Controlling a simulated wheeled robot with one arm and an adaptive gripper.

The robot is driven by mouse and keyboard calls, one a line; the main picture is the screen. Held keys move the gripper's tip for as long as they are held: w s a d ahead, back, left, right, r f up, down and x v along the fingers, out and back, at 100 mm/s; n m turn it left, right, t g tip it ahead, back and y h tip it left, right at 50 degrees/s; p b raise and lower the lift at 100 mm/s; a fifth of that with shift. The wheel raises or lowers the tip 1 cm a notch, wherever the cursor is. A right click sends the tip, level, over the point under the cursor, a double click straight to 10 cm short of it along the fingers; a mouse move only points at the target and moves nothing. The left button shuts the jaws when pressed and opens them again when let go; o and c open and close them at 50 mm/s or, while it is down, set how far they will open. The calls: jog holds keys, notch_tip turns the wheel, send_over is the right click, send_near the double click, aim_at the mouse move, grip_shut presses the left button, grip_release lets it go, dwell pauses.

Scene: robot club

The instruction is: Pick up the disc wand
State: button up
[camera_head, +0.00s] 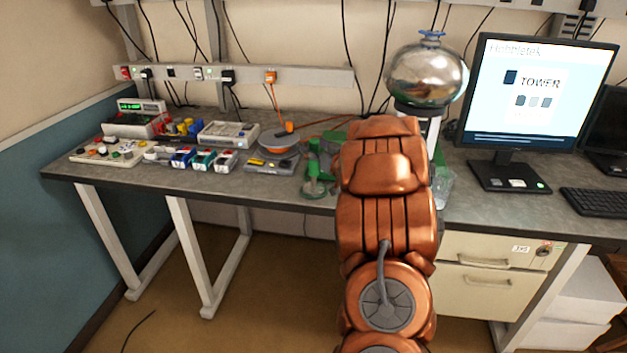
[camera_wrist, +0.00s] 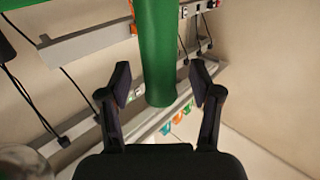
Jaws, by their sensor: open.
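A green piece (camera_head: 316,172) that I take to be the disc wand stands on the bench in the head view, just left of my arm, with a round green part low at the front. My arm hides its right side. In the wrist view a thick green cylinder (camera_wrist: 159,50), likely part of it, comes down from the top edge between my fingers. My gripper (camera_wrist: 164,83) is open, one finger on each side, with a visible gap on both sides. I cannot tell how deep the cylinder is between the fingers. In the head view my gripper is hidden behind my arm.
A silver globe (camera_head: 427,74) on a white column stands behind my arm. Left on the bench (camera_head: 100,178) are several electronics boxes and a grey device with an orange disc (camera_head: 278,146). A monitor (camera_head: 532,95) and keyboard (camera_head: 598,203) are at right. A power rail (camera_head: 240,76) runs along the wall.

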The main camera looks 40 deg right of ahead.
jog(key=shift+c, duration=0.3)
grip_shut()
dwell(0.3)
